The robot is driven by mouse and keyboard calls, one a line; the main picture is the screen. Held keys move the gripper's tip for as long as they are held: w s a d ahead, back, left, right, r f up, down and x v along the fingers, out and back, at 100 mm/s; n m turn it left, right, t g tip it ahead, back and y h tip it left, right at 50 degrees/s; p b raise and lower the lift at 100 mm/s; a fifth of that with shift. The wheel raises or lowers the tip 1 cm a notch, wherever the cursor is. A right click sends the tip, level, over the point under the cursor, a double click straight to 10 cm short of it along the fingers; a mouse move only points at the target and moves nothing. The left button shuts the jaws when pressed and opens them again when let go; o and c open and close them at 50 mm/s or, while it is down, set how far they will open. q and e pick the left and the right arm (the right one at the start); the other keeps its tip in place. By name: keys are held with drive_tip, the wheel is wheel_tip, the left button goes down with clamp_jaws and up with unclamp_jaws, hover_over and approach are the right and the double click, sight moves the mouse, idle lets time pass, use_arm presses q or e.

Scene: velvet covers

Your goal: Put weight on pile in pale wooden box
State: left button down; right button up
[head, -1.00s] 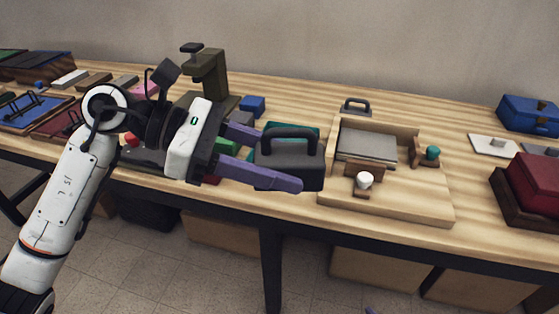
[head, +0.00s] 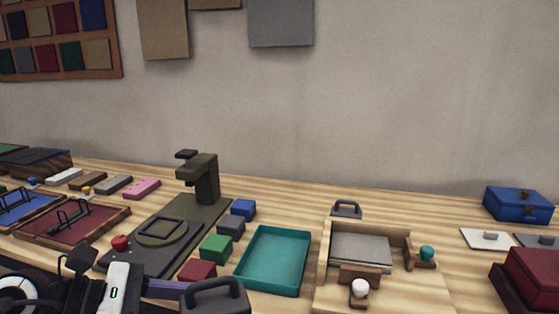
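My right gripper is not in view.
A teal tray (head: 275,258) lies between weight and box. Wooden clamps with a white knob (head: 360,288) and a teal knob (head: 427,254) sit at the box. A small handled grey block (head: 346,209) is behind it. A dark press (head: 203,180) stands at left.

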use_arm(q)
drive_tip(key=s+a+f+n+t+y, duration=0.1)
drive_tip(key=s+a+f+n+t, duration=0.2)
drive_tip(key=a, duration=0.6)
drive_tip(key=shift+s+a+f+t+y, duration=0.35)
drive_tip(key=shift+s+f, duration=0.25)
drive_tip(key=shift+s, duration=0.1)
